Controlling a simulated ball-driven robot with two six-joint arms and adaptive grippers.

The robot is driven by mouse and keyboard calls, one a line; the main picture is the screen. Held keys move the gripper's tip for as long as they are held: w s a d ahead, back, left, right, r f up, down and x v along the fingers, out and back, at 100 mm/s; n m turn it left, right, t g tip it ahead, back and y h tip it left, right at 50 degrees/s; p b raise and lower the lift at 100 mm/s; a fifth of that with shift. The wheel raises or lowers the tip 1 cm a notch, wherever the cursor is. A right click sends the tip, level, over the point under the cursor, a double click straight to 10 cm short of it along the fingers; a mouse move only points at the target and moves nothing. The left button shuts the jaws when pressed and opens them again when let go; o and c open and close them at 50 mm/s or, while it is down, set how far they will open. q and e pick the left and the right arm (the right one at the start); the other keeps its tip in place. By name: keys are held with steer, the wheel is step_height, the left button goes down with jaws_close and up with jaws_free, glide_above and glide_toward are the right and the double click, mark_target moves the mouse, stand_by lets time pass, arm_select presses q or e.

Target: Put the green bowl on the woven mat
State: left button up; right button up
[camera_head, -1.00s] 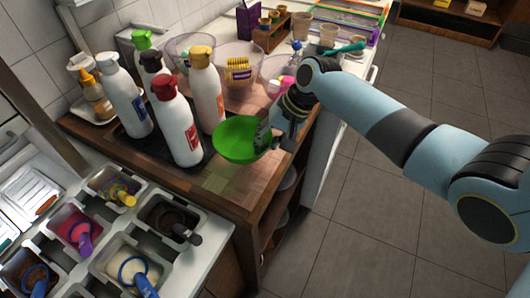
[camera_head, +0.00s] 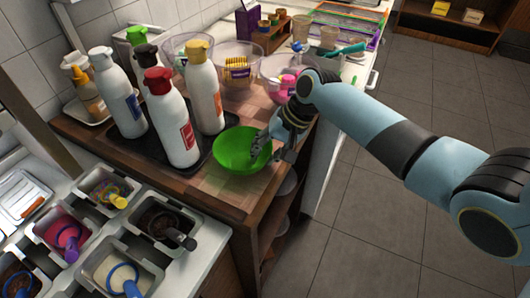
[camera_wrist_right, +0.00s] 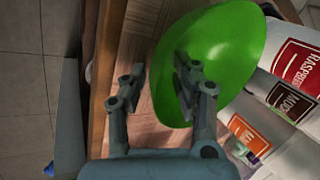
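The green bowl (camera_head: 236,158) sits upright over the woven mat (camera_head: 222,186) near the front right corner of the wooden counter. Bare mat shows at the bowl's lower left; the bowl hides the rest, and whether its whole base is on the mat is hard to tell. My right gripper (camera_head: 272,148) is at the bowl's right rim. In the right wrist view, the gripper (camera_wrist_right: 158,88) has its fingers spread, one over the inside of the bowl (camera_wrist_right: 215,60) and one outside, with a gap between. My left gripper is out of view.
Several sauce bottles (camera_head: 172,118) stand on a dark tray (camera_head: 157,152) left of the bowl. Clear bowls (camera_head: 238,64) stand behind it. Topping bins (camera_head: 160,222) with scoops fill the front left. The counter drops to open floor on the right.

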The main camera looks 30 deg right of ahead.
steer(key=v, duration=1.2)
steer(key=s+d+f+h, duration=0.25)
steer(key=s+f, duration=0.25)
steer(key=f, duration=0.7)
steer(key=s+d+f+h, duration=0.1)
steer(key=s+d+f, duration=0.3)
steer(key=f, duration=0.7)
steer(key=s+a+f+n, duration=0.2)
steer(key=s+f, duration=0.3)
steer(key=s, duration=0.5)
steer(key=s+a+f+n+g+h, duration=0.1)
steer(key=s+f+n, duration=0.2)
steer(key=s, duration=0.7)
steer(key=s+a+f+n+g, duration=0.1)
steer(key=s+a+f+n, duration=0.1)
steer(key=s+f, duration=0.5)
steer(key=s, duration=0.3)
steer(key=shift+s+a+f+n+h, duration=0.2)
steer(key=shift+a+f+n+h, duration=0.1)
steer(key=shift+a+f+h, duration=0.05)
